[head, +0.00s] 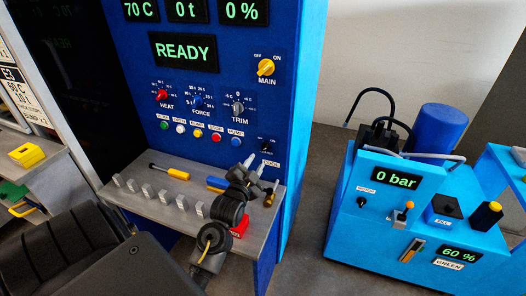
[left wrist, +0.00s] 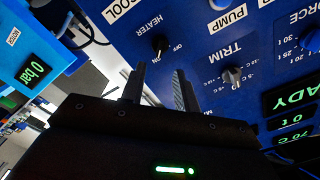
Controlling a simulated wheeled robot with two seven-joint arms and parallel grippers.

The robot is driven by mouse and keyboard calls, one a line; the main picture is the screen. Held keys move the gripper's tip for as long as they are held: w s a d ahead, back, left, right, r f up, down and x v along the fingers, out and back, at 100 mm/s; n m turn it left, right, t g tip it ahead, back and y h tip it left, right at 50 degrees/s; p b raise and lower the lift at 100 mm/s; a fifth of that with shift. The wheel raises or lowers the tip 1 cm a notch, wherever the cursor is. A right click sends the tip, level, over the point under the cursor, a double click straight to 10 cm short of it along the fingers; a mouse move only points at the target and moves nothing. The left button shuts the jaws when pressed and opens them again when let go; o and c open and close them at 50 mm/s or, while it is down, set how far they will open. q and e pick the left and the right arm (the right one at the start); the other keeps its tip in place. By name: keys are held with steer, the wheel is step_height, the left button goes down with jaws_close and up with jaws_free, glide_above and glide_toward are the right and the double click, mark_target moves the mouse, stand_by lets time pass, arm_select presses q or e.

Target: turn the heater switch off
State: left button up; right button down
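The heater switch is a small black knob (left wrist: 160,44) under the HEATER label on the blue panel, which appears upside down in the left wrist view. In the head view the knob (head: 265,143) sits low on the panel's right side. My left gripper (head: 265,180) is just below and in front of it. In the left wrist view its two fingers (left wrist: 158,84) are apart with nothing between them, the knob ahead of the gap and apparently untouched. My right gripper is not in view.
Below the panel is a grey shelf (head: 150,205) with small grey blocks, a yellow-handled tool (head: 178,174) and a red block (head: 240,227). A light-blue pump unit (head: 345,240) stands at right.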

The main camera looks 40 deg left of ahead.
mark_target(264, 149)
arm_select(q)
steer(key=p+x, duration=0.1)
steer(key=x, duration=0.6)
steer(key=shift+w+a, duration=0.1)
steer(key=shift+w, duration=0.15)
steer(key=shift+c, duration=0.3)
jaws_close()
